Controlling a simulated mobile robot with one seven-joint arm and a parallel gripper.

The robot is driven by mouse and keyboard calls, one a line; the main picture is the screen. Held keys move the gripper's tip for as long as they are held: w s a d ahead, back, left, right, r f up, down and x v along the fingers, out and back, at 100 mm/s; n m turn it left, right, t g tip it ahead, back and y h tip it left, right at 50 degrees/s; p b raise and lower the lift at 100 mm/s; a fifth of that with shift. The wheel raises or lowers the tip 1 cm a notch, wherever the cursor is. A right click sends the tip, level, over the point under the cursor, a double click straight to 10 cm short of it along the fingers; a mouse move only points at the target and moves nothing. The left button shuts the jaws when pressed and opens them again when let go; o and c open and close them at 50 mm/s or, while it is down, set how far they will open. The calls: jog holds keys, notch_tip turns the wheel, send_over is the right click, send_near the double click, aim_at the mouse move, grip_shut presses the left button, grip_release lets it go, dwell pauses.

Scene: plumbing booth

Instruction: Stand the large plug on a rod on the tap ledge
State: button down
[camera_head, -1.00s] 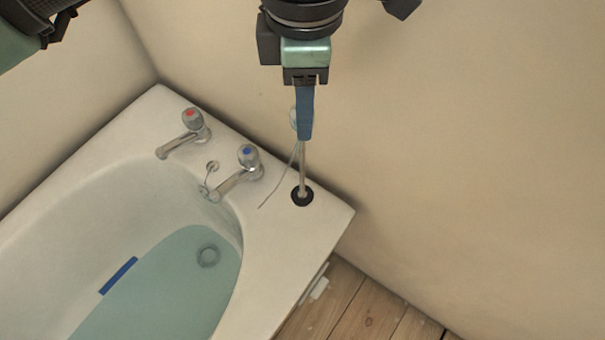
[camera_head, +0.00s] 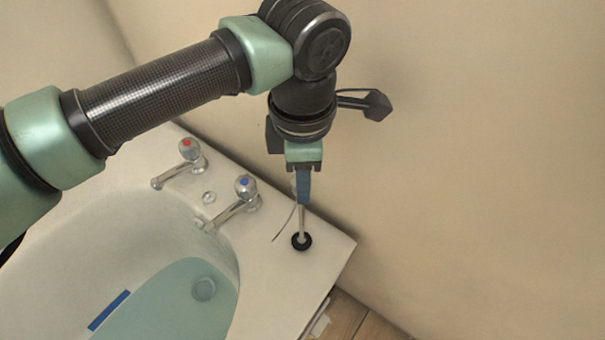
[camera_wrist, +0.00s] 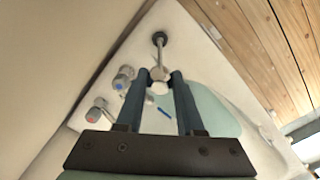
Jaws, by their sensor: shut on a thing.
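The large plug (camera_head: 302,242) is a black disc with a pale upright rod (camera_head: 303,220) on it. It is at the right end of the white tap ledge (camera_head: 328,252), right of the blue-marked tap (camera_head: 240,195). I cannot tell whether its underside touches the ledge. My gripper (camera_head: 303,203) points down from above with its blue fingers shut on the upper rod. In the wrist view, the plug (camera_wrist: 159,39) shows beyond the fingertips (camera_wrist: 159,76), and the rod runs back between them. A thin dark cord hangs beside the rod.
A red-marked tap (camera_head: 181,162) stands further left on the ledge, with a small round fitting (camera_head: 209,197) between the taps. The bath (camera_head: 150,235) holds greenish water and a blue strip (camera_head: 109,310). A wall rises close behind the ledge; wooden floor lies to the right.

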jog(key=c, duration=0.5)
grip_release()
jog(key=shift+f, duration=0.1)
notch_tip(320, 180, up, 12)
jog(key=shift+r+p, duration=0.2)
jog(key=shift+p, duration=0.95)
